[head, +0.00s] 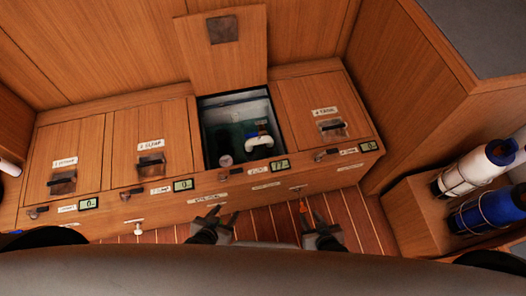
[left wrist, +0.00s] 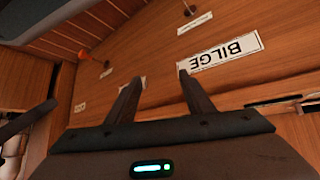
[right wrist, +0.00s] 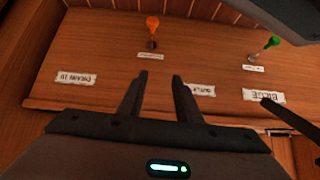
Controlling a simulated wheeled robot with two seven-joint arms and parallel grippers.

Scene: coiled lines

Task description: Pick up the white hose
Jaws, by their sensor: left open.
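No white hose is clearly recognisable. A white curved piece with a blue end (head: 259,140) lies inside the open locker compartment (head: 208,160) in the head view; I cannot tell if it is a hose. My left gripper (head: 222,214) is open and empty in front of the locker face, and its fingers point at the wood near the BILGE label (left wrist: 219,53) in the left wrist view. My right gripper (head: 318,214) is open and empty to its right, near an orange-handled valve (right wrist: 152,24) in the right wrist view. Both grippers are apart from the white piece.
A raised wooden lid (head: 215,60) stands behind the open compartment. Closed lids with latches (head: 150,165) flank it. A green-handled valve (right wrist: 272,42) sticks out of the front. White (head: 475,172) and blue (head: 490,210) cylinders lie racked at the right.

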